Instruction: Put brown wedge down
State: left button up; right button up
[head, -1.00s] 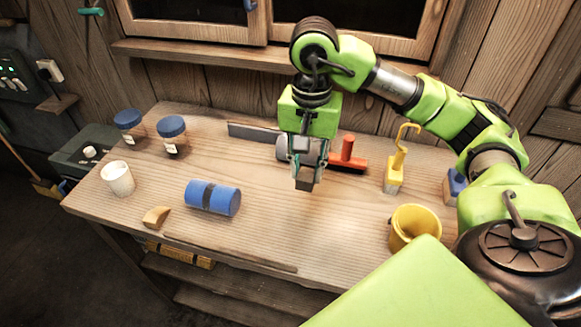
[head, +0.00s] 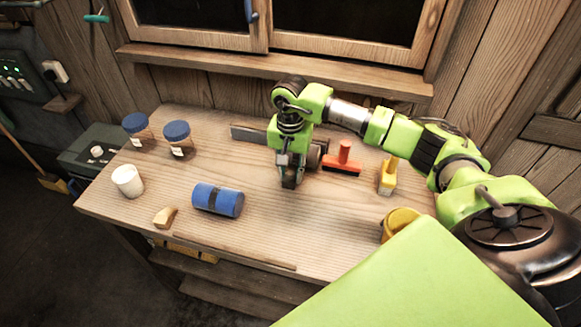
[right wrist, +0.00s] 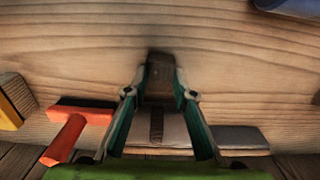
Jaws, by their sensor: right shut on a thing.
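My right gripper (head: 290,168) is shut on the brown wedge (head: 289,182), a small dark block pointing down over the middle of the workbench (head: 262,235). In the right wrist view the brown wedge (right wrist: 160,78) sits between the fingertips of my right gripper (right wrist: 160,92), with a dark shadow on the wood at its far end. It is at or just above the bench top; I cannot tell whether it touches. My left gripper is not in view.
A red-orange tool (head: 342,162) and a yellow hook block (head: 387,178) are on the right, with a yellow bucket (head: 399,224) nearer. Bench between cylinder and bucket is clear.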

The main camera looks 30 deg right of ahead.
aim_at(290, 175)
jog(key=shift+f+b, duration=0.35)
jog(key=shift+b, duration=0.05)
jog(key=o, duration=0.9)
jog(key=shift+r, duration=0.1)
jog(key=shift+o, duration=0.2)
jog(key=shift+r+p, duration=0.2)
jog(key=shift+p, duration=0.2)
notch_tip(290, 175, up, 12)
jog(key=b, duration=0.4)
